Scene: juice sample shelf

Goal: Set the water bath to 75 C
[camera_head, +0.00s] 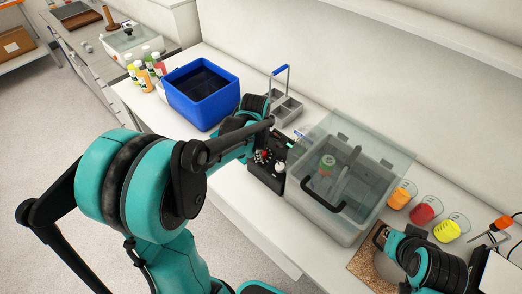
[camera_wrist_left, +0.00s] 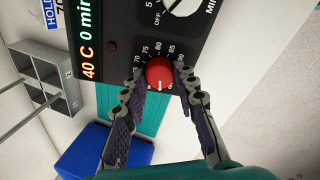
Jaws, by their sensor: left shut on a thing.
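The display (camera_wrist_left: 88,52) reads 40 C and 0 min. My left gripper (camera_wrist_left: 160,80) is shut on the red knob, one finger on each side. The knob's pale mark points down in the left wrist view, away from the printed numbers. My right gripper (camera_head: 382,236) is low at the right; its fingers are unclear.
A blue bin (camera_head: 205,117) and a grey compartment rack (camera_head: 287,108) stand behind the panel. Several juice bottles (camera_head: 143,76) stand left of the bin. Orange, red and yellow sample cups (camera_head: 424,212) stand right of the bath. A brown board (camera_head: 364,265) lies by my right gripper.

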